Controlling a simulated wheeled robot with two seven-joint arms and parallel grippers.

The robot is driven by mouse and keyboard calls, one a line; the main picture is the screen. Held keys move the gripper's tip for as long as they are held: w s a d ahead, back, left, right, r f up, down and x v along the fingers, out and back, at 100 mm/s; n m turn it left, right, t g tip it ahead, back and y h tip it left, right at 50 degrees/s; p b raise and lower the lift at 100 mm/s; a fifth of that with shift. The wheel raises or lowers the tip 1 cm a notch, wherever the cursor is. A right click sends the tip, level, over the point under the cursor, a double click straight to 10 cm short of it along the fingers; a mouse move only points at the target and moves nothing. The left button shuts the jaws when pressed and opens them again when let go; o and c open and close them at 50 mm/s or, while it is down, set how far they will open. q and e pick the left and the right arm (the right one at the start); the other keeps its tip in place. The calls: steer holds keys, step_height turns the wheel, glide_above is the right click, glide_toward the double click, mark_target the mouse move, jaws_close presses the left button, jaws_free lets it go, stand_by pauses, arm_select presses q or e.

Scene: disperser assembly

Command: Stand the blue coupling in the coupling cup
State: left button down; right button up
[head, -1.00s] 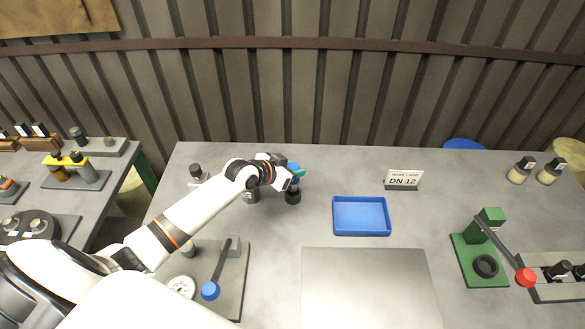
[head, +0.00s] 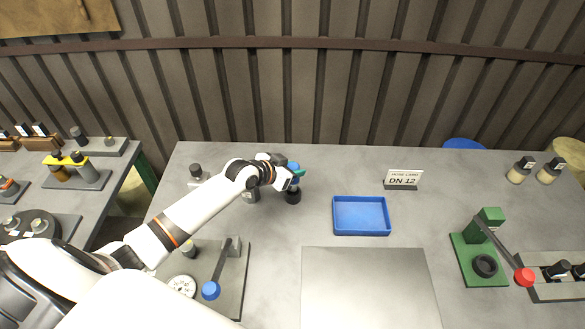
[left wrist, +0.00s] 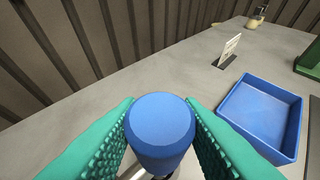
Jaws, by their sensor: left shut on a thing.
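The blue coupling (head: 294,168) is upright, between the green fingertips of my left gripper (head: 297,173). The left wrist view shows its round blue top (left wrist: 160,120) with a textured green finger against each side. My left gripper is shut on it. Directly below it in the head view stands a dark round cup (head: 293,197), which looks like the coupling cup. The gripper and coupling hide part of the cup, so I cannot tell whether the coupling's lower end is inside it. My right gripper is not in view.
A blue tray (head: 361,216) lies to the right, with a DN 12 card (head: 403,179) behind it. A small dark-and-grey part (head: 250,196) stands just left of the cup. A blue-knobbed lever press (head: 211,290) is nearer, and a green press (head: 484,262) is far right.

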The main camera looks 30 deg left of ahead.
arm_select(q)
steer(key=shift+f+b, duration=1.4)
steer(key=shift+f, duration=0.45)
steer(key=c, duration=0.9)
jaws_free()
steer(key=shift+f, duration=0.1)
steer(key=b+v, duration=0.2)
steer(key=v, duration=1)
steer(key=shift+d, duration=0.1)
